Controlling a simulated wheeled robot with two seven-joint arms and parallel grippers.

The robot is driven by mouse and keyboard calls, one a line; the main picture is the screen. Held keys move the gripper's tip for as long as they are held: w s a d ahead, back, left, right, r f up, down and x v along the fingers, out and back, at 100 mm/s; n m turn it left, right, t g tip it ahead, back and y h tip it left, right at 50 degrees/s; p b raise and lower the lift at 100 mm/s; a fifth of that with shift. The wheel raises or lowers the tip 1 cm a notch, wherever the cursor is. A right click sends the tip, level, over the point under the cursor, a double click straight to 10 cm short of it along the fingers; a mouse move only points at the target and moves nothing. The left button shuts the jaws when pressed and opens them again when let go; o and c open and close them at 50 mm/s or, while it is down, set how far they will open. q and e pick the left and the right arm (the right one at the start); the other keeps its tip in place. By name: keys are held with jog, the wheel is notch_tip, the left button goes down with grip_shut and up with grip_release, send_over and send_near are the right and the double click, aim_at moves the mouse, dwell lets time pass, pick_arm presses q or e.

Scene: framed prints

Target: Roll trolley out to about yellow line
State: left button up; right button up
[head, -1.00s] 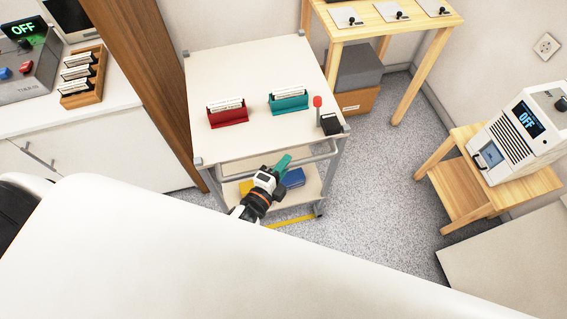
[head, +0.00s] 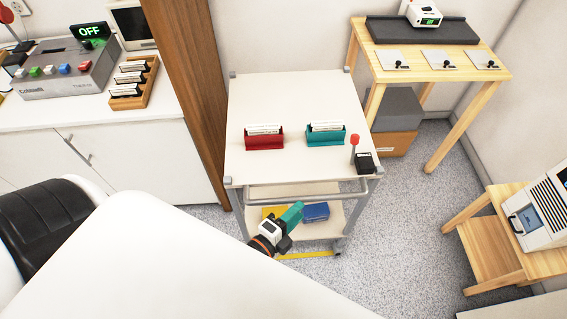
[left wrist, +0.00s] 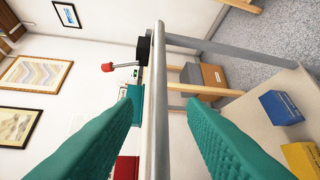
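The trolley (head: 290,100) is a pale two-shelf cart with grey posts and a grey handle bar (head: 318,191) along its near end. The handle bar also runs upright through the left wrist view (left wrist: 157,120). The yellow line (head: 305,254) lies on the floor by the trolley's near wheels, partly hidden by my gripper and arm. My left gripper (head: 296,209) has teal fingers and is just on the near side of the bar. In the left wrist view its fingers stand apart, with the bar showing between them and gaps on both sides. My right gripper is out of view.
A red card holder (head: 264,138), a teal one (head: 325,135) and a black box with a red-topped lever (head: 364,162) stand on the trolley. A wooden post (head: 190,90) is close on its left. A wooden table (head: 430,65) stands behind right. Grey floor (head: 410,215) is free at right.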

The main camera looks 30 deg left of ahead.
pick_arm(q)
jog(key=v, duration=0.5)
dwell(0.4)
jog(key=s+a+f+n+g+y, duration=0.1)
jog(key=s+f+n+g, duration=0.35)
jog(key=f, duration=0.85)
jog(key=s+f+n+g+y, duration=0.1)
jog(key=s+f+n+g, duration=0.3)
jog(key=f, duration=0.8)
jog(key=s+a+f+n+g, duration=0.3)
jog(key=s+f+n, duration=0.1)
jog(key=s+f, duration=0.2)
jog(key=s+a+f+n+g+y, duration=0.1)
jog(key=s+a+f+n+g, duration=0.2)
jog(key=s+f, duration=0.3)
jog(key=s, duration=0.2)
jog(key=shift+s+a+n, duration=0.35)
jog(key=shift+a, duration=0.05)
jog(key=shift+g, duration=0.25)
